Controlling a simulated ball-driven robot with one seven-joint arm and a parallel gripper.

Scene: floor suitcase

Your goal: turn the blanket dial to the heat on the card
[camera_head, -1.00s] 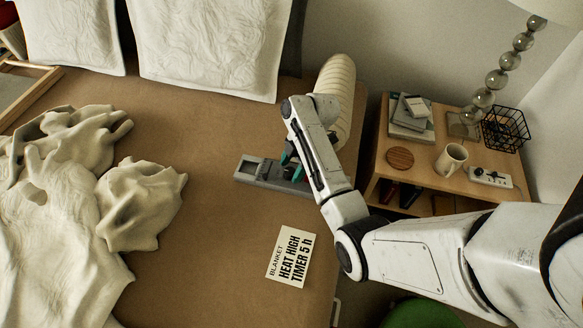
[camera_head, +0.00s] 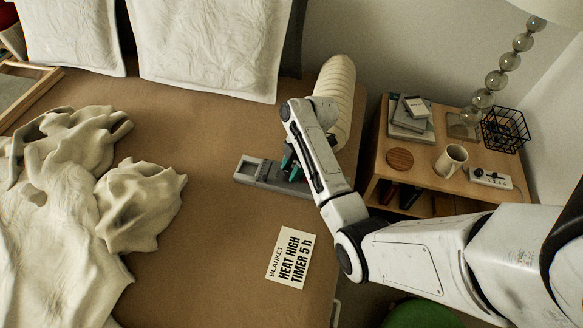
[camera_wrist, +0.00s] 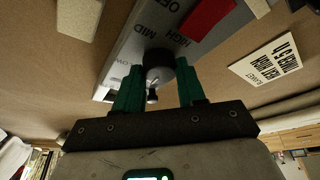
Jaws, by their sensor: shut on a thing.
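The grey blanket control box (camera_head: 258,171) lies on the bed, partly hidden by my arm. In the wrist view its face (camera_wrist: 128,48) carries the printed words OFF, HIGH and MID, with more lettering partly cut off. The dark round dial (camera_wrist: 159,58) sits beside these words, between the green fingers of my gripper (camera_wrist: 158,75), which is shut on it. I cannot make out where its pointer stands. In the head view my gripper (camera_head: 290,160) is over the box. The white card (camera_head: 291,257) reads BLANKET, HEAT HIGH, TIMER 5 h; it also shows in the wrist view (camera_wrist: 266,61).
A red part (camera_wrist: 208,17) shows beside the dial's lettering. A crumpled cream blanket (camera_head: 140,205) lies to the left. A ribbed cream bolster (camera_head: 335,95) stands behind my gripper. The nightstand (camera_head: 425,178) at the right holds a mug (camera_head: 451,160), books and a power strip.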

